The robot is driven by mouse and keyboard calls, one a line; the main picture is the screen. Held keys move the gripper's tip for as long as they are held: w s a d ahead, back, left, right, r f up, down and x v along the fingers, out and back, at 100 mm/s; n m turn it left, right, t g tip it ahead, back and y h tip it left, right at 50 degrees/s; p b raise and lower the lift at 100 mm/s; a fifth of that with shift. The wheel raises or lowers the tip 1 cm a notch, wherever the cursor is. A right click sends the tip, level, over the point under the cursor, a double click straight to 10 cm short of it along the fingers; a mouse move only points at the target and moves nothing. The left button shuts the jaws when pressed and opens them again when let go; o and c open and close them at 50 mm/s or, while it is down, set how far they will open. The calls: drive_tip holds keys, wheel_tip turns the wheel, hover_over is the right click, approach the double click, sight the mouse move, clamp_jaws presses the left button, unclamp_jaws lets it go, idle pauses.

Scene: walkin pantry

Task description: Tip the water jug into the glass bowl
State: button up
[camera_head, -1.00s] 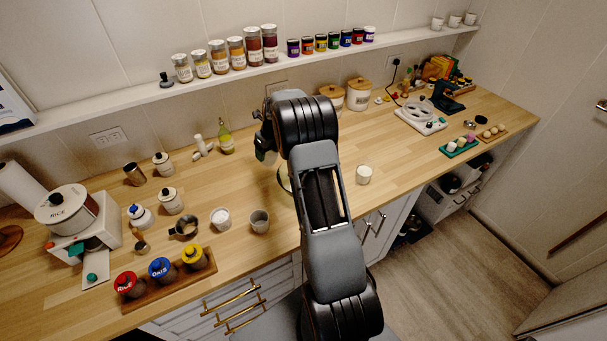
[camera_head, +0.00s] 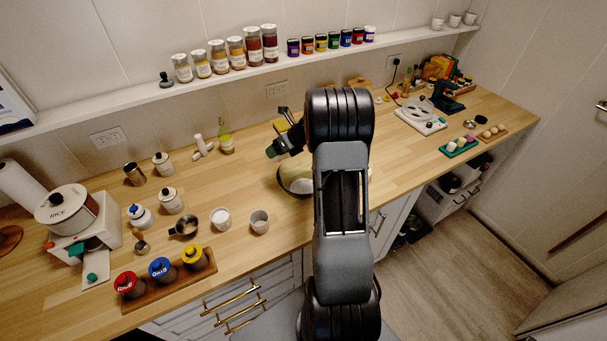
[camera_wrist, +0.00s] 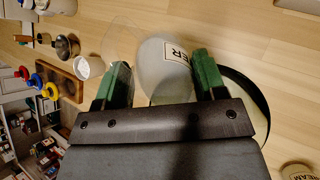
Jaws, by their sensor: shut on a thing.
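My gripper (camera_head: 279,142) is over the counter near the back edge of the bowl in the head view. In the wrist view, its two green fingertips (camera_wrist: 162,78) are shut on the water jug (camera_wrist: 172,58), a pale translucent body whose label shows the letters "ER". The jug is hard to make out in the head view, partly hidden by my gripper. The glass bowl (camera_head: 294,186) sits on the counter just below and right of my gripper, partly covered by my arm. In the wrist view its dark rim (camera_wrist: 262,98) curves behind the right finger. I cannot tell whether any water is flowing.
A small white cup (camera_head: 259,221) and another cup (camera_head: 221,219) stand left of the bowl. An oil bottle (camera_head: 226,140) stands behind, near the wall. The wooden counter (camera_head: 250,180) is clear just left of the bowl. A jar shelf (camera_head: 240,75) runs above.

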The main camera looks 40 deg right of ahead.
drive_tip(key=shift+s+r, duration=0.1)
drive_tip(key=shift+r, duration=0.1)
drive_tip(key=shift+d+f+t+y, duration=0.1)
drive_tip(key=shift+f+t+y, duration=0.15)
drive_tip(key=shift+t, duration=0.25)
drive_tip(key=shift+f+b, duration=0.1)
drive_tip(key=shift+b, duration=0.25)
drive_tip(key=shift+s+d+f+t+y+b, duration=0.15)
drive_tip(key=shift+f+t+y+b, duration=0.35)
drive_tip(key=shift+b, duration=1.4)
drive_tip(key=shift+s+d+f+t+y+b, duration=0.2)
drive_tip(key=shift+t+b, duration=0.55)
drive_tip(key=shift+b, duration=1.15)
drive_tip(key=shift+s+a+f+t+y+b, duration=0.15)
drive_tip(key=shift+t+y+b, duration=0.4)
drive_tip(key=shift+b, duration=1.35)
drive_tip(key=shift+s+d+r+t, duration=0.1)
drive_tip(key=shift+s+d+t, duration=0.1)
drive_tip(key=shift+t, duration=0.1)
drive_tip(key=shift+s+d+r+b, duration=0.1)
drive_tip(key=shift+s+d+b, duration=0.2)
drive_tip(key=shift+b, duration=0.35)
